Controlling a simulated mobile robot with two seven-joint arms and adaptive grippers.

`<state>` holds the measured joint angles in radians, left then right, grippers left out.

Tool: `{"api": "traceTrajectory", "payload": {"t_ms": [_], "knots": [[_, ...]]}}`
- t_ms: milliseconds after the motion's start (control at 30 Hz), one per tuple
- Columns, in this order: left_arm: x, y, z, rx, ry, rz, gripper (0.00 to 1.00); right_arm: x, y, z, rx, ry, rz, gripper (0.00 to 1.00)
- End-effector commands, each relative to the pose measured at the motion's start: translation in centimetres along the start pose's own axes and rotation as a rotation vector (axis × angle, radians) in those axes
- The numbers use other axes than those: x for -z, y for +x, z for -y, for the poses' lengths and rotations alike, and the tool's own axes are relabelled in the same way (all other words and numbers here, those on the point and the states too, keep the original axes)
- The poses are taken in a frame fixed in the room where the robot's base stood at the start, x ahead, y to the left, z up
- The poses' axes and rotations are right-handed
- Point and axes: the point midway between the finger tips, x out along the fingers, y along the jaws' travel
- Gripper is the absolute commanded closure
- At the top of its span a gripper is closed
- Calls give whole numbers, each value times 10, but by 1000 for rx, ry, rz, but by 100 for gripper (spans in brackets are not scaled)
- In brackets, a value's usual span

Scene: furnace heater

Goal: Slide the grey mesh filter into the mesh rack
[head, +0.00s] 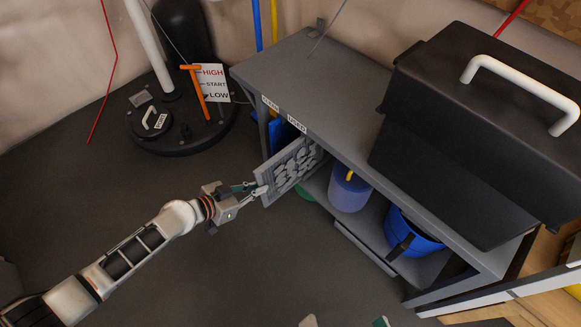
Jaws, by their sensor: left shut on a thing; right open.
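The grey mesh filter (289,172) is a flat framed panel with a pale, lumpy pattern on its face. My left gripper (256,190) is shut on its near left edge and holds it upright, at a slant. The filter's far edge reaches the open front of the grey shelf unit (285,60), below a "USED" label (297,124). I cannot tell how far it is inside. The mesh rack's slots are not clearly visible. My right gripper (345,322) shows only its two spread fingertips at the bottom edge, with nothing visible between them.
A blue item (281,132) sits inside the shelf's left end. A blue-grey bucket (348,190) and a blue container (412,235) stand on the lower shelf. A black box (455,110) covers the right top. A black heater base (180,125) stands left. Floor in front is clear.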

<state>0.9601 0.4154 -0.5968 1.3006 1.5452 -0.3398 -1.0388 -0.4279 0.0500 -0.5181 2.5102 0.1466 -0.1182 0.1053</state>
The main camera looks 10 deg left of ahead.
Motion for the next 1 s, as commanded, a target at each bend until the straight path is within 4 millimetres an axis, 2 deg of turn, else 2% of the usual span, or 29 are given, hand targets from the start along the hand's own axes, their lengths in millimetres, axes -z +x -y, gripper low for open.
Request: {"api": "traceTrajectory", "payload": {"t_ms": [1000], "knots": [[34, 30, -8, 39, -19, 48, 100, 56, 0, 36, 63, -47, -102, 0]]}}
